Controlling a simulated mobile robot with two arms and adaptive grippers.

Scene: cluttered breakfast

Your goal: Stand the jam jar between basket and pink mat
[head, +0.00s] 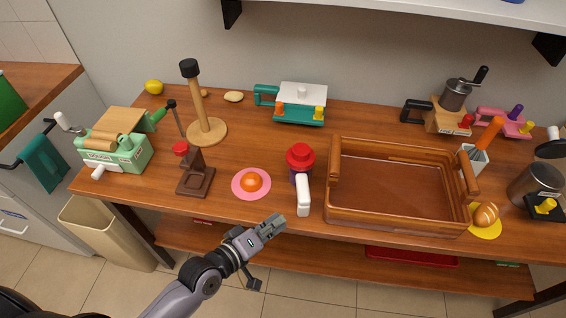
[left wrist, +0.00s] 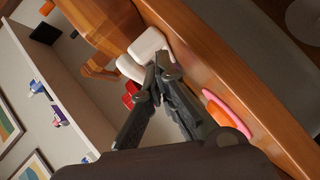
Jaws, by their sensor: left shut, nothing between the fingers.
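The jam jar (head: 300,158), with a red knobbed lid and a dark body, stands upright between the brown basket (head: 398,218) and the pink mat (head: 239,190). A white rounded object (head: 303,196) in front hides part of its body. A round orange thing lies on the mat. My left gripper (head: 274,225) is shut and empty at the table's front edge, in front of the mat and jar and apart from the jar. In the left wrist view its fingertips (left wrist: 158,66) overlap the white object (left wrist: 150,44); contact cannot be told. The red lid (left wrist: 130,96) shows beside them. My right gripper is not in view.
A dark brown stand (head: 195,182) with a red top and a wooden post holder (head: 206,131) stand left of the mat. A teal-and-white toy appliance (head: 301,100) stands behind the jar. Bare table lies between it and the jar. The basket's floor looks empty.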

